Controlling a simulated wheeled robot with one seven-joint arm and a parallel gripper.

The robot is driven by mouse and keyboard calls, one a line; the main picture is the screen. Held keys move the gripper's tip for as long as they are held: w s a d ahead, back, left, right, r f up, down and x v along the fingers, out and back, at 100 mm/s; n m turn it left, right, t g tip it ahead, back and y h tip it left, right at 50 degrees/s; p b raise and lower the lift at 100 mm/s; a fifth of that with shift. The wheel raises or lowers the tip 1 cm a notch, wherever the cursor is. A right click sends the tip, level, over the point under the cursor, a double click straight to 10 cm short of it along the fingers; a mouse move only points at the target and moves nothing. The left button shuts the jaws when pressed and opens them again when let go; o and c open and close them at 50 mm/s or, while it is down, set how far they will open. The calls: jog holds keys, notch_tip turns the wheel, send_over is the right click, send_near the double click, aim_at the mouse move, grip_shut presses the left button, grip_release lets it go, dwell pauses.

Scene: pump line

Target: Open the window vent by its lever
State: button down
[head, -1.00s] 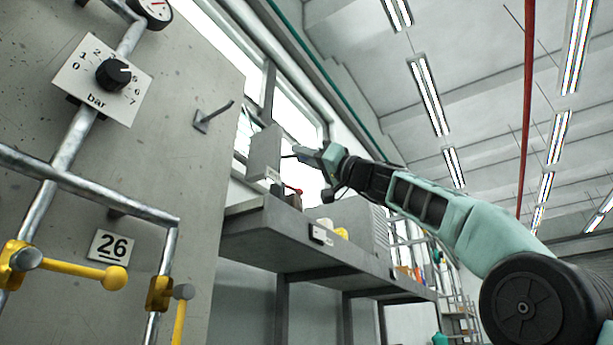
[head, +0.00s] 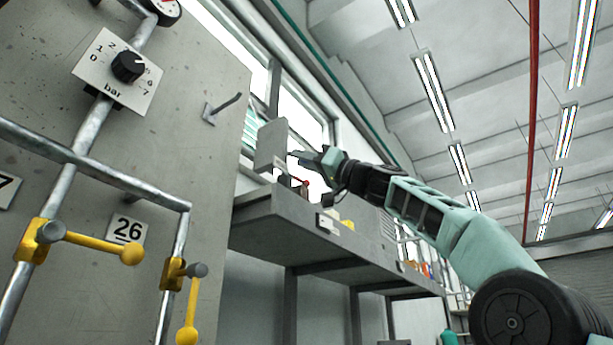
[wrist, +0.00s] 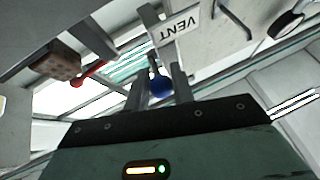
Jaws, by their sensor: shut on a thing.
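The vent lever shows in the wrist view as a round blue knob (wrist: 161,86) between my two fingers. My gripper (wrist: 160,88) is shut on this knob. The lever's shaft is mostly hidden behind the fingers and knob. A white plate marked VENT (wrist: 178,33) sits just beyond the fingertips. In the head view, my gripper (head: 301,156) is beside a grey upright panel (head: 271,146), in front of the bright windows; the knob cannot be made out there.
A red-tipped handle (head: 305,183) stands on the grey shelf (head: 275,223) below my gripper; its red part (wrist: 88,76) shows left of the fingers in the wrist view. A hook (head: 222,108) juts from the wall board at left. Yellow-handled valves (head: 131,254) are lower left.

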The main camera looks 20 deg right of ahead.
jog(key=shift+w+f, duration=0.25)
jog(key=c, duration=1.2)
grip_release()
jog(key=shift+w+a, duration=0.1)
jog(key=shift+r, duration=0.1)
jog(key=b+v, duration=1.3)
jog(key=v, duration=0.4)
jog(key=shift+s, duration=0.25)
